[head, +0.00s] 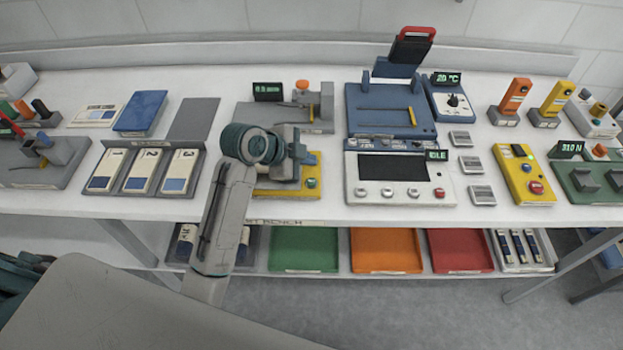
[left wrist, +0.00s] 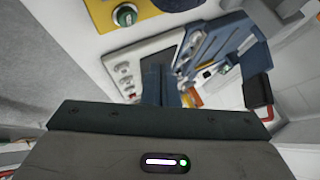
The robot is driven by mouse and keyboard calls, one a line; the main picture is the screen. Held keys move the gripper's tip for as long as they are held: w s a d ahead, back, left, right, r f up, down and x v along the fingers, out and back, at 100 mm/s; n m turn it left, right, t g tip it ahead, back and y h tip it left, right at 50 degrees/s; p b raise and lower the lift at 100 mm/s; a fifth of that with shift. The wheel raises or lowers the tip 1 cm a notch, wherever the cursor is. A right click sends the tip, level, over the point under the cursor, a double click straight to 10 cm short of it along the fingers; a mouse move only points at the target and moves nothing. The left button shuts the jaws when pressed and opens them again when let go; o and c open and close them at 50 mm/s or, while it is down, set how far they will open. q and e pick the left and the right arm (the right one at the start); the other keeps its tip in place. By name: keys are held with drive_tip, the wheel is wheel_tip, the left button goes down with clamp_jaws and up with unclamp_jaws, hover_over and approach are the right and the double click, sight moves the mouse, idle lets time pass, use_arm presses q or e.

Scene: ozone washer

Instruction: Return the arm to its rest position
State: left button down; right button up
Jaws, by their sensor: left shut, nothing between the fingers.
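My left arm (head: 228,200) comes in from the lower left and reaches up to the bench's front edge. My left gripper (head: 306,153) is over the yellow-based device (head: 312,170), just left of the white console, and hides part of that device. In the left wrist view the two dark fingers (left wrist: 160,86) are together with nothing between them. Whether the gripper touches the device cannot be told. My right gripper is not in view.
The white console (head: 399,193) with a dark screen and the blue machine (head: 362,122) with a raised lid stand right of the gripper. A tray of numbered cards (head: 143,191) lies to the left. Green, orange and red trays (head: 304,250) sit on the lower shelf. Open floor (head: 400,310) lies in front.

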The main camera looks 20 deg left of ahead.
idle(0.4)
